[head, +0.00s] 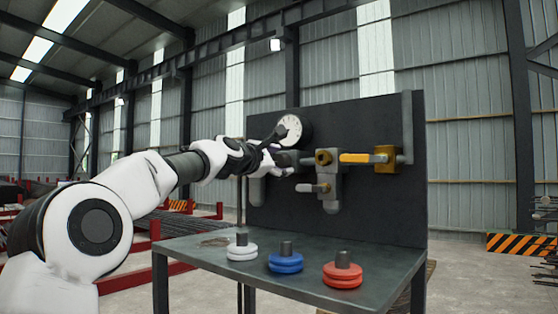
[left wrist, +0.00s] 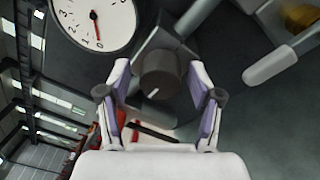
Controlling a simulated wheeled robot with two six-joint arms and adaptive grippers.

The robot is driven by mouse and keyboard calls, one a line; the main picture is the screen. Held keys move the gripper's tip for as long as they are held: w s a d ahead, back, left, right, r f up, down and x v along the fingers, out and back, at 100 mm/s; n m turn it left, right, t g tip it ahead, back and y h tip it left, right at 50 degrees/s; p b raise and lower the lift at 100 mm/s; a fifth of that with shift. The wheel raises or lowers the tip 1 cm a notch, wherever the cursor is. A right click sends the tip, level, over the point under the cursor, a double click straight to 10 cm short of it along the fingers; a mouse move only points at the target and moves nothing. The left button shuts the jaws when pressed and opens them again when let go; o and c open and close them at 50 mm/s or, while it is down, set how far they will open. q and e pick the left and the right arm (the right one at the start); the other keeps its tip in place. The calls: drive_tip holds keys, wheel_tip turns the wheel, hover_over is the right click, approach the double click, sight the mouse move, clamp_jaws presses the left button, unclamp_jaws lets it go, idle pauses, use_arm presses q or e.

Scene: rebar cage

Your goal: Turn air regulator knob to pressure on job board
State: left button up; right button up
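The dark round regulator knob (left wrist: 160,72), with a short white mark on its face, sits between the two fingers of my left gripper (left wrist: 160,84) in the left wrist view. The fingers are open, with a gap on each side of the knob. In the head view my left gripper (head: 280,160) is at the left part of the panel and hides the knob. A white pressure gauge (head: 290,128) sits above it; in the left wrist view the gauge (left wrist: 95,20) has its needle near the zero. No readable job board shows. My right gripper is not in view.
A dark upright panel (head: 365,115) carries a yellow-handled valve (head: 368,158) and a lower grey-handled valve (head: 312,188). On the metal table (head: 215,262) stand white (head: 242,250), blue (head: 286,262) and red (head: 342,274) discs with dark stems.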

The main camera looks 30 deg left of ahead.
use_arm(q)
drive_tip(key=shift+s+r, duration=0.1)
drive_tip(key=shift+s, duration=0.15)
drive_tip(key=c, duration=0.8)
drive_tip(key=shift+o, duration=0.2)
